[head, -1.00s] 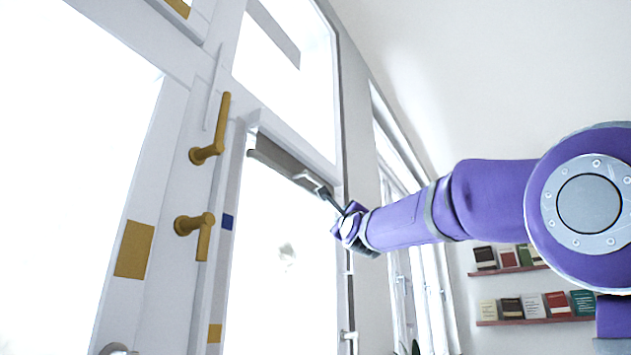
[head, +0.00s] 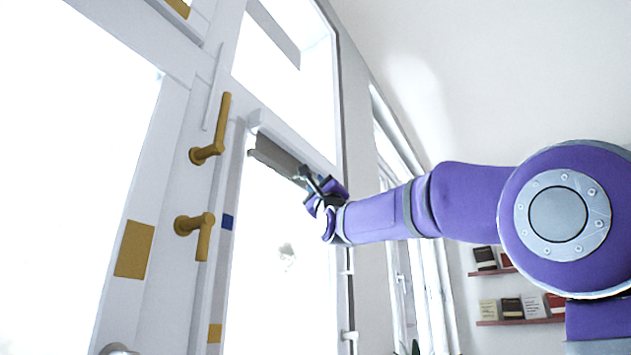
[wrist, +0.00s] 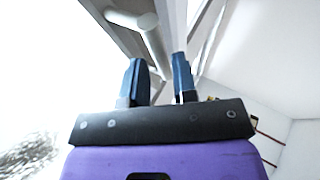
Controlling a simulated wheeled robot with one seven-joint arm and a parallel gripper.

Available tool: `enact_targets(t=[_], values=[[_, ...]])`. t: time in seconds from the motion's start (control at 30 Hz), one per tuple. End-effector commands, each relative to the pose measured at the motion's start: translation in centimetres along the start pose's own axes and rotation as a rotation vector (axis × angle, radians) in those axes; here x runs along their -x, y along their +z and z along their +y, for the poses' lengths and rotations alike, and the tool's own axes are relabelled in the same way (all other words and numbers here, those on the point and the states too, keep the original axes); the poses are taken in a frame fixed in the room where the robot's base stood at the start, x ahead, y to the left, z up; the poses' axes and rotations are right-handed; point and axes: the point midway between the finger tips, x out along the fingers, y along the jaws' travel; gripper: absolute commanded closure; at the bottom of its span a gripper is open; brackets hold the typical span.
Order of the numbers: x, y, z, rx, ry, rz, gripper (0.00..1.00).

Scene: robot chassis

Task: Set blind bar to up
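The blind bar (head: 278,158) is a grey bar across the top of the window opening in the head view, slightly slanted. In the wrist view its grey underside (wrist: 112,38) runs along the upper middle, with a pale rounded handle (wrist: 150,42) hanging from it. My gripper (head: 308,176) is at the right end of the bar in the head view and hides the handle there. In the wrist view my gripper (wrist: 160,72) has its two dark blue fingers apart. The handle's lower end lies between or just beyond the fingertips; I cannot tell whether they touch.
Two brass handles (head: 212,130) (head: 205,236) stick out from the white frame left of the window. A white window frame post (head: 341,120) stands beside my gripper. Shelves with books (head: 510,310) are on the far right wall. The space right of the window is mostly open.

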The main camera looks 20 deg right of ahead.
Motion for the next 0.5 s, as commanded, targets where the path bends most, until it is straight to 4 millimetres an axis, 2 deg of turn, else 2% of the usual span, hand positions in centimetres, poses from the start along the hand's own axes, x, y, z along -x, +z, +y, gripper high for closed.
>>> enact_targets(t=[0.2,0.5], values=[[-2.5,0.0,0.1,-0.002,0.000,0.000,0.74],[-3.4,0.0,0.0,-0.001,0.001,0.001,0.74]])
